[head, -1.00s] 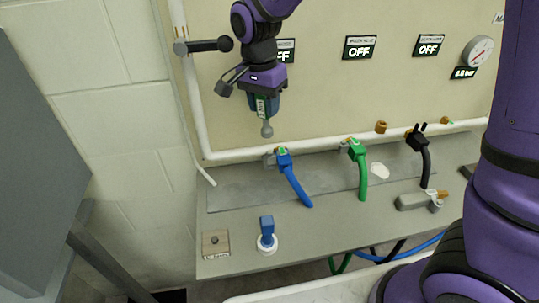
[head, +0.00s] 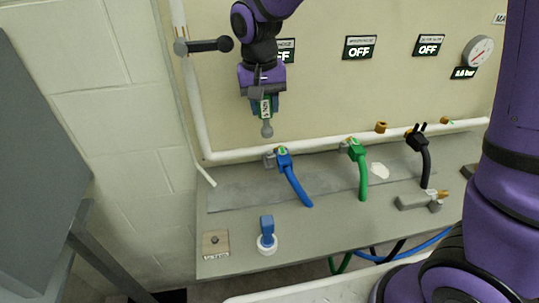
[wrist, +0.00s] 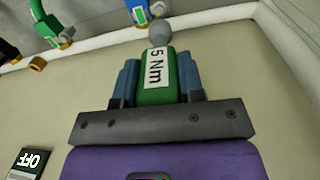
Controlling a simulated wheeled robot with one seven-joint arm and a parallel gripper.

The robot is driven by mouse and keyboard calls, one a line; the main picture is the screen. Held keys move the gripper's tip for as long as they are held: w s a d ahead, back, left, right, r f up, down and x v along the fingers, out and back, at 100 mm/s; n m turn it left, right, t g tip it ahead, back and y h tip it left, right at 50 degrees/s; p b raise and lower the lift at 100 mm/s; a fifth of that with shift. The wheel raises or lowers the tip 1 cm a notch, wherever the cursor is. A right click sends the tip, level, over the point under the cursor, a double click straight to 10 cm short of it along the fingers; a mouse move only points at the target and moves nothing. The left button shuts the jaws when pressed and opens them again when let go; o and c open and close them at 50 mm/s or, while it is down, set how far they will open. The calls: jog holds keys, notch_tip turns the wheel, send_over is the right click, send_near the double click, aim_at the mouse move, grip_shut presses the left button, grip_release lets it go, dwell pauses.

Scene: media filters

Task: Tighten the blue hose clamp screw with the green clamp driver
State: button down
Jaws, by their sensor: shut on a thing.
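My gripper (head: 264,103) is shut on the green clamp driver (head: 266,110), with a blue finger on each side of it. In the wrist view the driver (wrist: 158,86) shows a "5 Nm" label and a grey rounded tip (wrist: 159,33). The driver hangs tip down above the bench's back strip. The blue hose clamp (head: 284,156), on the upper end of the blue hose (head: 297,188), is below and slightly right of the tip. The tip and the clamp are apart in the head view. In the wrist view the blue clamp (wrist: 140,10) is just beyond the tip, cut off by the frame edge.
A green hose (head: 362,178) and a black hose (head: 425,165) stand to the right. A blue-handled piece (head: 267,235) and a small square block (head: 215,243) are at the front left. A white pipe (head: 235,153) runs behind; a black-handled valve (head: 205,45) is upper left.

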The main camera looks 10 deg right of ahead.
jog(key=n, duration=0.3)
jog(key=shift+n, duration=0.3)
jog(key=shift+n, duration=1.4)
jog(key=shift+s, duration=0.1)
